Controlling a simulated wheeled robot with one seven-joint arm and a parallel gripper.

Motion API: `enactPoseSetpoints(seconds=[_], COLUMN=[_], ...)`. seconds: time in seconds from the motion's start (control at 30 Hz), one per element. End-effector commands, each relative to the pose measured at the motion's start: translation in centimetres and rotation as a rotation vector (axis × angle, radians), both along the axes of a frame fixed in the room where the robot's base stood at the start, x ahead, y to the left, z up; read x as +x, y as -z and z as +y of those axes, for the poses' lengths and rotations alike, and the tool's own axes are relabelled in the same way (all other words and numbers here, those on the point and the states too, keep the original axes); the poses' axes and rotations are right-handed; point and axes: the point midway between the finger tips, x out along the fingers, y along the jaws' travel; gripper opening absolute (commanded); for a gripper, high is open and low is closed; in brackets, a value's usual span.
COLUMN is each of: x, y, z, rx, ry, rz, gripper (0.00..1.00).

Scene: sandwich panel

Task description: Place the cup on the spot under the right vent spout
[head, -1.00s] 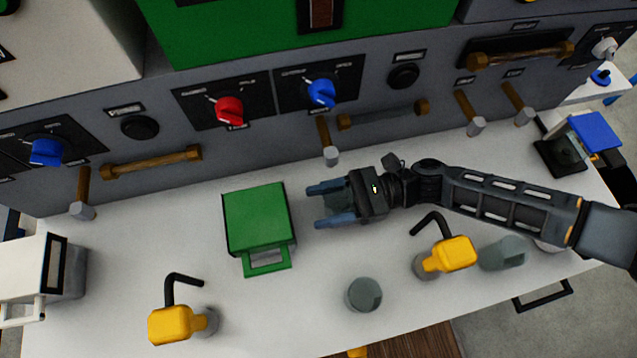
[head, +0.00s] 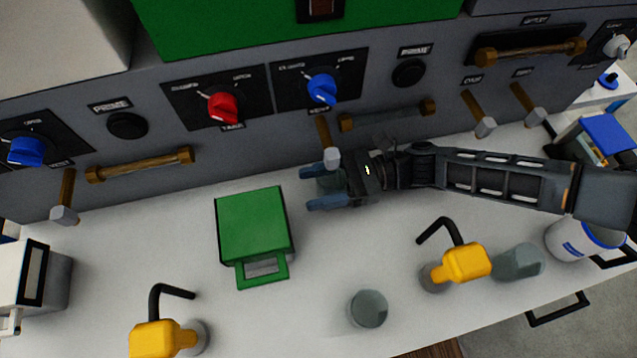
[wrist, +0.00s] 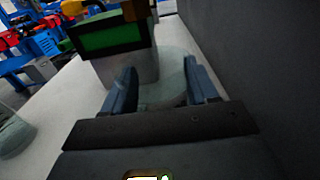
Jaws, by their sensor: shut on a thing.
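A clear grey cup (head: 329,185) is between the fingers of my gripper (head: 322,187), which is shut on it; the fingers hide part of its sides. In the wrist view the cup (wrist: 163,90) shows as a see-through shape between the two blue-grey fingers (wrist: 160,92). A spout (head: 331,158) with a brown upper part and pale tip hangs from the panel, right by the cup's far side. A small label beside it is too blurred to read surely. Another similar spout (head: 65,211) hangs at the far left. I cannot tell whether the cup touches the counter.
A green box (head: 252,222) stands left of my gripper. Other clear cups (head: 368,309) (head: 518,262) and yellow-topped pump bottles (head: 464,262) (head: 155,339) stand near the front. A white can (head: 578,240) is at the right. The grey panel wall rises close behind my gripper.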

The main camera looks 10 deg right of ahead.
Motion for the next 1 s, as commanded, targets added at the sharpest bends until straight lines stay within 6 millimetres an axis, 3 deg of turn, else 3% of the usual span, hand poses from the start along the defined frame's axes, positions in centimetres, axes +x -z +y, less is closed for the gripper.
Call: enactPoseSetpoints(seconds=[0.03, 0.07, 0.3, 0.67, 1.0], x=[0.0, 0.0, 0.0, 0.0, 0.1], y=[0.3, 0.3, 0.2, -0.2, 0.2], z=[0.0, 0.0, 0.0, -0.1, -6.4], rx=[0.002, 0.002, 0.001, -0.001, -0.001], ry=[0.001, 0.001, 0.0, 0.0, 0.006], rz=[0.001, 0.001, 0.001, 0.0, 0.0], gripper=[0.23, 0.59, 0.82, 0.84, 0.84])
